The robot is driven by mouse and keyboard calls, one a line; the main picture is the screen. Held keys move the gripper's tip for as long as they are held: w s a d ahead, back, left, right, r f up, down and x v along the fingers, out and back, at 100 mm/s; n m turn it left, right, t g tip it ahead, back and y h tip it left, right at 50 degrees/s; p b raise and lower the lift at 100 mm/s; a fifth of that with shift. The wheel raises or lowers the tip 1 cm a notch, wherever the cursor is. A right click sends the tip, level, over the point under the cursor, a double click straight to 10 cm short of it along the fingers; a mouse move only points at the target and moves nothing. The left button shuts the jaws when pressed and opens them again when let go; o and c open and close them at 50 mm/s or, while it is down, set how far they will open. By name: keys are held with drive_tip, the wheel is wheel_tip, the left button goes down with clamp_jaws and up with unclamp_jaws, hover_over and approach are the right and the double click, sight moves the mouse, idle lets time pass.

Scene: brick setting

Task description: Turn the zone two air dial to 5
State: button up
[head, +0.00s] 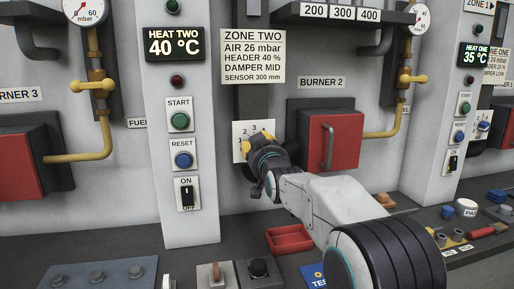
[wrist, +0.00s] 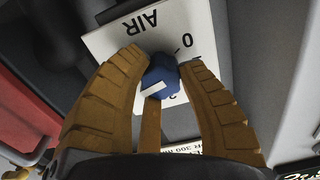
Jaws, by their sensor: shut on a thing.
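The zone two air dial is a blue knob (wrist: 160,78) with a white mark, on a white plate (wrist: 118,45) lettered AIR. In the wrist view the plate looks upside down, with a 0 right of the knob and a partly hidden 2 below it. My gripper (wrist: 164,66) is shut on the knob, one finger on each side. In the head view my gripper (head: 261,138) covers the knob and much of the plate (head: 238,130); a few numbers show above it. I cannot tell which number the white mark points to.
The ZONE TWO sign (head: 254,56) hangs above the dial and reads AIR 26 mbar. The red burner 2 door (head: 345,140) is close on the right. The HEAT TWO pillar (head: 185,215) with buttons stands left. A red tray (head: 289,239) lies on the bench below.

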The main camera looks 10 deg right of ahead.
drive_tip(key=o, duration=0.9)
drive_tip(key=shift+w+f, duration=0.1)
drive_tip(key=shift+f, duration=0.4)
drive_tip(key=o, duration=0.3)
drive_tip(key=shift+r, duration=0.25)
drive_tip(key=s, duration=1.2)
